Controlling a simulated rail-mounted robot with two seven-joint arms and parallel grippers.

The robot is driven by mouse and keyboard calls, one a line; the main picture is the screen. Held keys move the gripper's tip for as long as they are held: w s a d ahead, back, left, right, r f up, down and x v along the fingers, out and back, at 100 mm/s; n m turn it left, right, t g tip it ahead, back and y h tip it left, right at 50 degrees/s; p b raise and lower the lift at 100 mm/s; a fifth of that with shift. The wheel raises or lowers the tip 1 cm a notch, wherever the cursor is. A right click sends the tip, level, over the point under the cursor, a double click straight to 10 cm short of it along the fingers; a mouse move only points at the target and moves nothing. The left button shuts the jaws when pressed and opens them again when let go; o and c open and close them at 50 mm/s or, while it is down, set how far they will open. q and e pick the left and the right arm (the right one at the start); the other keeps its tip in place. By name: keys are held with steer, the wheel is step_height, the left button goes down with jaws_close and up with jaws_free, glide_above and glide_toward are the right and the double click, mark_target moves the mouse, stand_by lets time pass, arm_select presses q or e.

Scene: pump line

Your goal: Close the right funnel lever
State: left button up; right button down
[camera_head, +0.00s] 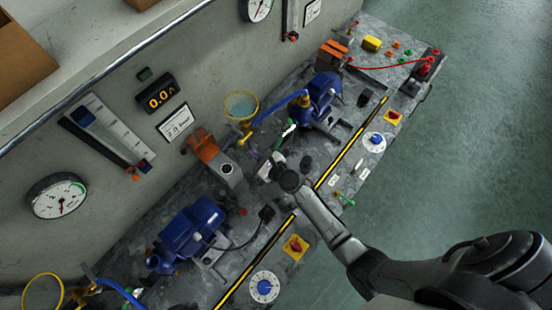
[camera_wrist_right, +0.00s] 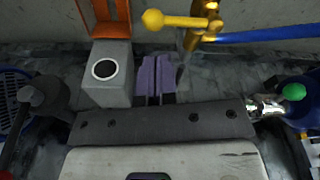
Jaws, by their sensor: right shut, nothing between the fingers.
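The right funnel (camera_head: 241,105) has a yellow rim and stands against the wall in the head view. Its yellow lever (camera_head: 243,141) shows below it, next to a blue hose. In the wrist view the lever (camera_wrist_right: 180,20) lies sideways at the top, its ball end to the left and its other end at the brass valve (camera_wrist_right: 205,28). My right gripper (camera_head: 270,166) is near the lever, a little in front of it; in the wrist view its fingers (camera_wrist_right: 157,75) are shut, empty and below the lever, apart from it in the picture. My left gripper is not in view.
A grey block with a round hole (camera_wrist_right: 105,70) and an orange bracket (camera_head: 203,146) stand left of my right gripper. Blue pumps (camera_head: 190,230) (camera_head: 320,92) stand on both sides. A green-tipped handle (camera_wrist_right: 292,92) is to the right in the wrist view. Another yellow-rimmed funnel (camera_head: 24,297) is at lower left.

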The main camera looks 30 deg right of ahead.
steer(key=s+d+f+g, duration=0.1)
steer(key=s+d, duration=0.1)
steer(key=s, duration=0.6)
steer(key=s+d+f, duration=0.2)
steer(key=s, duration=0.7)
steer(key=s+a+r+n+g+y, duration=0.2)
steer(key=s+a+r+n+g, duration=0.3)
steer(key=r+n, duration=0.65)
arm_select(q)
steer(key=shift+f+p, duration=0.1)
steer(key=shift+p, duration=0.2)
arm_select(e)
steer(key=s+d+f+n+g+h, duration=0.1)
steer(key=s+d+n+g+h, duration=0.2)
steer(key=n, duration=0.7)
steer(key=s+d+f+n+g+h, duration=0.2)
steer(key=s+n, duration=0.4)
steer(key=n, duration=0.4)
steer(key=shift+d+g+h, duration=0.4)
steer(key=shift+d+h, duration=0.1)
steer(key=shift+d, duration=0.65)
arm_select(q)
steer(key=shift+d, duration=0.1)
arm_select(e)
steer(key=c, duration=1.9)
jaws_free()
steer(key=shift+f+n, duration=0.1)
steer(key=shift+n, duration=0.15)
